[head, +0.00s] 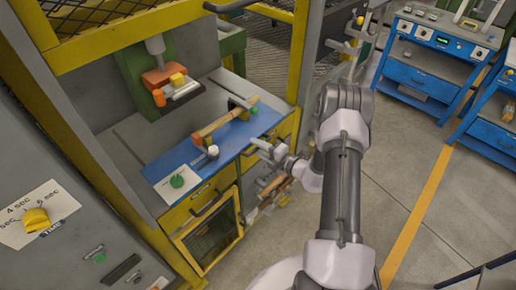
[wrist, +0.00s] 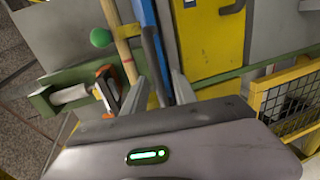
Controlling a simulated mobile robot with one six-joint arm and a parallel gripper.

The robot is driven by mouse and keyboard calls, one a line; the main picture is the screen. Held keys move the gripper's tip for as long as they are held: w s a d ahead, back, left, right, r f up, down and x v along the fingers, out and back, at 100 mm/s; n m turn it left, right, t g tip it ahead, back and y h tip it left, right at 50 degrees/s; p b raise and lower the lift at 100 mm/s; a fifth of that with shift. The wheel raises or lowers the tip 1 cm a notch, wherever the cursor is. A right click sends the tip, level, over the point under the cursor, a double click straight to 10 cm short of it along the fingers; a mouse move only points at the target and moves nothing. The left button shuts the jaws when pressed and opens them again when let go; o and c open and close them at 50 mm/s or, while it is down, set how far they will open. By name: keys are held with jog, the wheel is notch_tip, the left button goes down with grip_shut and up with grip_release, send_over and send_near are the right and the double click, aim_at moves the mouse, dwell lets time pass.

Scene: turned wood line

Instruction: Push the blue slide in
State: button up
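The blue slide (head: 219,148) is a flat blue plate along the front of the machine's grey bed, above the yellow drawer fronts. In the wrist view the slide (wrist: 145,18) shows as a narrow blue strip with a dark bar beside it. My gripper (head: 256,144) is at the slide's front edge, towards its right end. In the wrist view my gripper (wrist: 160,85) has its two grey fingers apart, with the blue edge and dark bar ahead of the gap. I cannot tell whether a finger touches the slide. I see nothing held.
A green button (head: 177,181) sits on a white plate. A yellow frame post (head: 299,55) stands right of the bed. Open floor (head: 379,160) lies further right.

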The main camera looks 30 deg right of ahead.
jog(key=shift+c, duration=0.3)
grip_shut()
dwell(1.1)
